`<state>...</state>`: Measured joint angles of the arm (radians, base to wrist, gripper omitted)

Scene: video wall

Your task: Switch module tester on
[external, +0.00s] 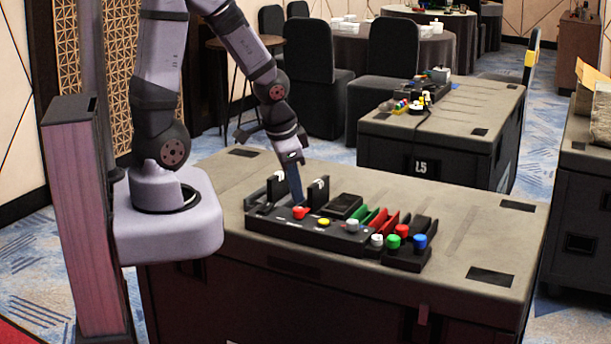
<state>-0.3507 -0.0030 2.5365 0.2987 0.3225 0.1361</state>
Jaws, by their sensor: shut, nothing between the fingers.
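The module tester (322,234) is a long black console on the grey case top. Its front strip carries a red button (300,212), a yellow button (324,222) and a whitish button (352,225). Two upright dark holders with white marks stand at its left end, one of them at the right of my gripper (296,203). My gripper points down at the tester's left part, just behind the red button. It is shut and empty. Its tips are small here, and I cannot tell whether they touch the tester. No power switch can be made out clearly.
At the tester's right are green and red slotted parts, plus white, red, green and blue knobs (419,241). The case top (480,220) is clear to the right. A second case (440,125) with small items stands behind.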

